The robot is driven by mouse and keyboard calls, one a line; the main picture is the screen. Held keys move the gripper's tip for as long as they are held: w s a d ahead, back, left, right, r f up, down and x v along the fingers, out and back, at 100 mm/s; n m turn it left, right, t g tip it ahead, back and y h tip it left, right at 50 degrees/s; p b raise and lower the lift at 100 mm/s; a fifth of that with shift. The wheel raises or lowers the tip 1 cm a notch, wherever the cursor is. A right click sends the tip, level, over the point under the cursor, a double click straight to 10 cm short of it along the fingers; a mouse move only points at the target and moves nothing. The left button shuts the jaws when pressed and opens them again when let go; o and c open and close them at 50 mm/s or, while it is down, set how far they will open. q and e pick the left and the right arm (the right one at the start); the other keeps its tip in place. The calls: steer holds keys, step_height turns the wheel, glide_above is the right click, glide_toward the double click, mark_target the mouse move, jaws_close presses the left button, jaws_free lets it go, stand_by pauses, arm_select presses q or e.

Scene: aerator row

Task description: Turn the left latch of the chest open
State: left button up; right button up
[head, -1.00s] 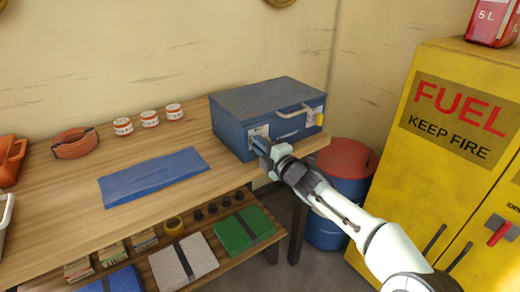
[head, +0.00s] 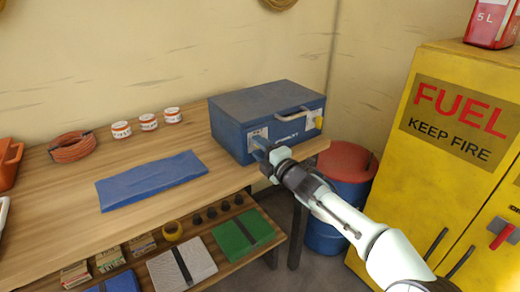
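The blue chest (head: 232,130) stands closed at the right end of the wooden bench. Its front has a handle (head: 293,114), a pale left latch plate (head: 258,132) and a yellow right latch (head: 319,122). My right gripper (head: 262,146) is at the chest front, just below the left latch plate. Its fingers overlap the lower part of the latch area, so I cannot see the latch's moving part clearly, nor whether the fingers touch or grip it. My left gripper is out of view.
A blue cloth (head: 150,180), orange cable coil (head: 72,147) and several small tins (head: 148,122) lie on the bench (head: 80,190). A blue drum with a red lid (head: 345,160) and a yellow fuel cabinet (head: 440,185) stand to the right, close to my arm.

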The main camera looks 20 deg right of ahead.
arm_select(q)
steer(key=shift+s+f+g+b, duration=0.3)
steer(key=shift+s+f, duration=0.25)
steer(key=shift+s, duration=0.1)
arm_select(e)
steer(key=v, duration=1.3)
steer(key=shift+s, duration=0.2)
